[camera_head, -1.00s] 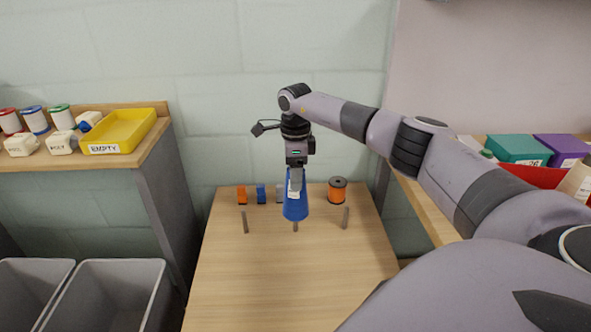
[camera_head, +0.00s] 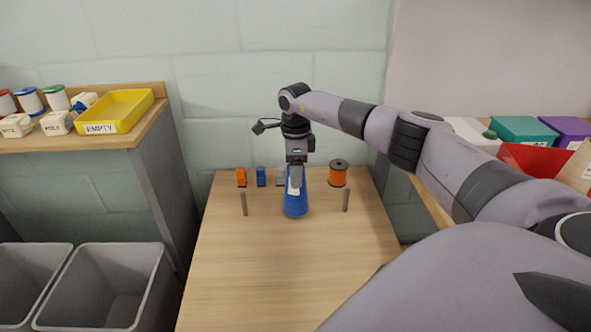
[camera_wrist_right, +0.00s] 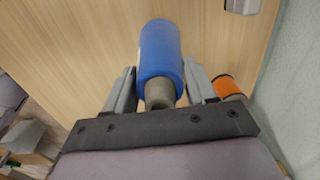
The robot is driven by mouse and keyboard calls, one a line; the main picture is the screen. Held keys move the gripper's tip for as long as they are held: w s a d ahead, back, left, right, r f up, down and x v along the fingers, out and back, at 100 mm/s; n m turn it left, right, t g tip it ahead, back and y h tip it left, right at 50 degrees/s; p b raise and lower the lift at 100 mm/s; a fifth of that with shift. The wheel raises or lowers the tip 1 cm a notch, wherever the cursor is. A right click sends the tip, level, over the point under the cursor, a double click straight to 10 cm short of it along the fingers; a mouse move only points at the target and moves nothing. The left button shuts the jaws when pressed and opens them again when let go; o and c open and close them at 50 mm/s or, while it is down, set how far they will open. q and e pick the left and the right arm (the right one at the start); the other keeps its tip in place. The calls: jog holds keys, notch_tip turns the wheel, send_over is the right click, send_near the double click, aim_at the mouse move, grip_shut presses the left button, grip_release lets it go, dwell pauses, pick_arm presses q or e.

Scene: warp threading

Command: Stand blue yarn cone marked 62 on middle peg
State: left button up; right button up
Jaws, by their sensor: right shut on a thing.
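The blue yarn cone (camera_head: 295,204) is upright over the middle peg's place on the wooden table, between the left peg (camera_head: 244,204) and the right peg (camera_head: 346,201). The middle peg is hidden by the cone. My right gripper (camera_head: 296,180) is shut on the cone's upper part from above. In the right wrist view the cone (camera_wrist_right: 160,50) sits between the two fingers of the right gripper (camera_wrist_right: 160,88). A white label shows on the cone, but its number is too small to read. My left gripper is not in view.
The table (camera_head: 285,275) is clear in front.

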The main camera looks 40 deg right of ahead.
jog(key=shift+f+b, duration=0.35)
jog(key=shift+f, duration=0.3)
dwell(0.4)
jog(key=o, duration=1)
jog(key=shift+c, duration=0.2)
notch_tip(320, 180, up, 7)
jog(key=shift+p, duration=0.45)
jog(key=shift+s+a, duration=0.1)
